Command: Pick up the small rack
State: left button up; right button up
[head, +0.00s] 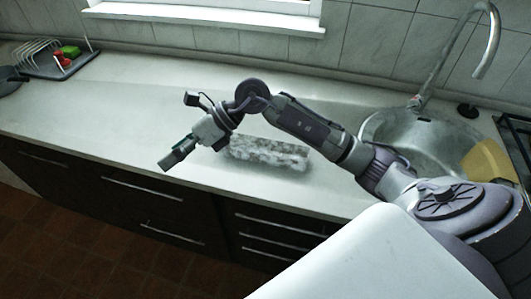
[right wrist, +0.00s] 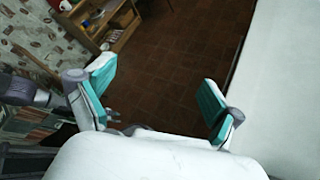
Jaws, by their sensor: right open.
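A small rack (head: 42,52) of thin pale bars stands on a dark tray at the far left of the counter in the head view. Red and green items sit at its right side. My right gripper (head: 178,153) is above the front part of the counter, well to the right of the rack and apart from it. In the right wrist view my right gripper (right wrist: 157,95) is open, with its two teal-lined fingers wide apart and nothing between them. The rack is not visible in that view.
A mottled grey-white block (head: 268,154) lies on the counter (head: 110,105) beneath my right arm. A round sink (head: 425,135) with a tall tap (head: 455,58) is at the right. A dark pan (head: 10,76) is at the left edge. The counter between rack and gripper is clear.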

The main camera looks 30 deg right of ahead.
jog(key=w+d+f+g+h, duration=0.1)
jog(key=w+d+f+h, duration=0.15)
jog(key=d+h, duration=0.7)
jog(key=g+h, duration=0.1)
jog(key=h, duration=0.2)
send_over(266, 147)
jog(key=s+a, duration=0.2)
jog(key=s, duration=0.1)
jog(key=f, duration=0.2)
jog(key=f+p, duration=0.1)
jog(key=f, duration=0.4)
jog(key=shift+w+d+f+p, duration=0.1)
jog(key=shift+d+f+p, duration=0.15)
jog(key=shift+p, duration=0.15)
jog(key=shift+f, duration=0.25)
jog(key=f, duration=0.1)
jog(key=f+p, duration=0.2)
jog(key=shift+w+a+f, duration=0.1)
jog(key=shift+w+f, duration=0.15)
jog(key=shift+f, duration=0.55)
